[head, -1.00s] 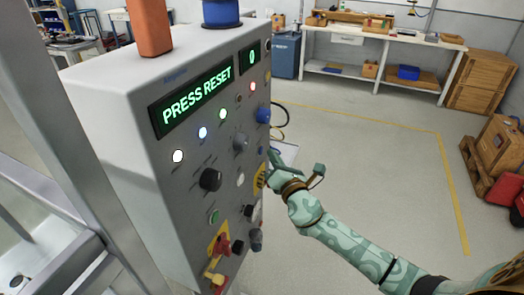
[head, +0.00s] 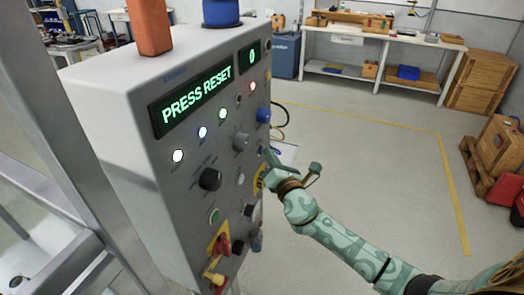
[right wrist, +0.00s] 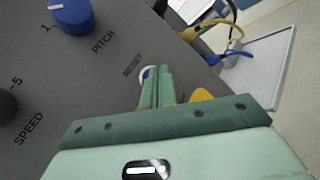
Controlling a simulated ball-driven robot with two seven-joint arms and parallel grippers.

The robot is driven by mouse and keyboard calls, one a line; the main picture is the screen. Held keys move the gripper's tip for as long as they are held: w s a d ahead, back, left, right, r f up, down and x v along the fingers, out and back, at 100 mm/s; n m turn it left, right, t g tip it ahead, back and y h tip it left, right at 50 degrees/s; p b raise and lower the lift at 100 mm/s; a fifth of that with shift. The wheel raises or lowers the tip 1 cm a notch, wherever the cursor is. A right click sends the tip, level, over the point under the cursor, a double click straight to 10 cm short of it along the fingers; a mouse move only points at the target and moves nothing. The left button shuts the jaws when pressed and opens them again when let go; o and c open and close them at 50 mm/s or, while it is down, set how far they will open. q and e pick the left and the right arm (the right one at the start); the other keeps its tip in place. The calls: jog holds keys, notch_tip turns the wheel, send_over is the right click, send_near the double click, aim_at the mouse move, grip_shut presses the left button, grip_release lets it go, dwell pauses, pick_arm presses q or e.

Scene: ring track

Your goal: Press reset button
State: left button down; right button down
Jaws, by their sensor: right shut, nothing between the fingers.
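The control panel (head: 120,130) is a grey box whose green display reads "PRESS RESET", with a second small display showing 0. In the right wrist view, the reset button (right wrist: 146,75), a small round one with a white rim and some blue, sits beside the printed word RESET. My right gripper (head: 268,156) is shut and empty at the panel's right edge. In the right wrist view its fingertips (right wrist: 159,70) overlap the button and partly hide it. I cannot tell whether they touch it. My left gripper is not in view.
The blue pitch knob (right wrist: 72,15) is close to the reset button. A red switch (head: 221,246) and other knobs are lower on the panel. Cables and a pale flat plate (right wrist: 265,65) lie beyond its edge. The floor to the right is open.

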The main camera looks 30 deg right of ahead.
jog(key=shift+w+a, duration=0.2)
dwell(0.3)
jog(key=shift+s+d, duration=0.1)
dwell(0.3)
jog(key=shift+s+d, duration=0.45)
jog(key=shift+s, duration=0.1)
jog(key=shift+s+d+b, duration=0.3)
jog(key=shift+s+d, duration=1.3)
jog(key=shift+s, duration=0.3)
